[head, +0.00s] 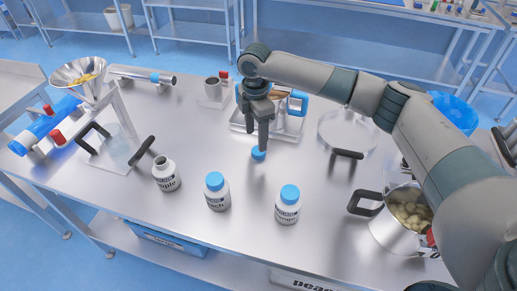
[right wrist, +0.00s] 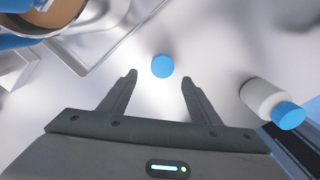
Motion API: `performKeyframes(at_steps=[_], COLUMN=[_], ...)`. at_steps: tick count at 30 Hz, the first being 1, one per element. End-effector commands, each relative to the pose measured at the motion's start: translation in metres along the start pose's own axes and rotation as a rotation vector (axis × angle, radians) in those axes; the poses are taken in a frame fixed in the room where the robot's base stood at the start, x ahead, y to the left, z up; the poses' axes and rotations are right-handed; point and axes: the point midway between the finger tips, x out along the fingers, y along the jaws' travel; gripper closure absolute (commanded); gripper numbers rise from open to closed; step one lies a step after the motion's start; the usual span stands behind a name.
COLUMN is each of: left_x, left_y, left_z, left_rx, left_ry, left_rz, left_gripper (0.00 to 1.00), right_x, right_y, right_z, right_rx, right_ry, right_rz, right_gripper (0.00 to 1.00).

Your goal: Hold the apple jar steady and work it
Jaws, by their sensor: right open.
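The apple jar (head: 166,176) stands upright and uncapped at the left front of the table. Its white neck is bare, and its label is partly readable. A loose blue cap (head: 258,153) lies on the table to its right. My right gripper (head: 258,137) points down over that cap, fingers apart and empty. In the right wrist view the cap (right wrist: 162,66) shows just beyond and between the fingertips (right wrist: 159,77), touching neither. My left gripper is not in view, and nothing holds the jar.
Two blue-capped jars, peach (head: 217,194) and another (head: 288,207), stand at the front. A tray (head: 283,131) lies behind the gripper. A funnel stand (head: 112,97) is at left. A pot (head: 391,232) of pale pieces stands right. Bare table surrounds the cap.

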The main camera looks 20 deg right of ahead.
Motion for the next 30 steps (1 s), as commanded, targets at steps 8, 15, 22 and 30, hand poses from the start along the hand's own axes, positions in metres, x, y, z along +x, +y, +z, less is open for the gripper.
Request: performKeyframes(at_steps=[8, 15, 22, 30], left_x=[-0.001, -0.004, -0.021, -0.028], left_y=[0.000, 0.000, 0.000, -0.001], left_z=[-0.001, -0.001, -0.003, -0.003], left_rx=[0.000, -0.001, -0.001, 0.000], left_ry=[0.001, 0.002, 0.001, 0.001], left_rz=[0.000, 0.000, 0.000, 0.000], left_gripper=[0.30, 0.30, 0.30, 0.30], right_x=[0.006, 0.008, 0.029, 0.057], right_y=[0.000, -0.001, -0.004, -0.004], right_z=[0.000, 0.001, 0.006, 0.006], right_rx=[-0.001, 0.000, 0.002, -0.001], right_ry=[0.000, -0.001, -0.001, -0.001], right_rz=[0.001, -0.001, -0.003, -0.001], right_gripper=[0.43, 0.43, 0.43, 0.43])
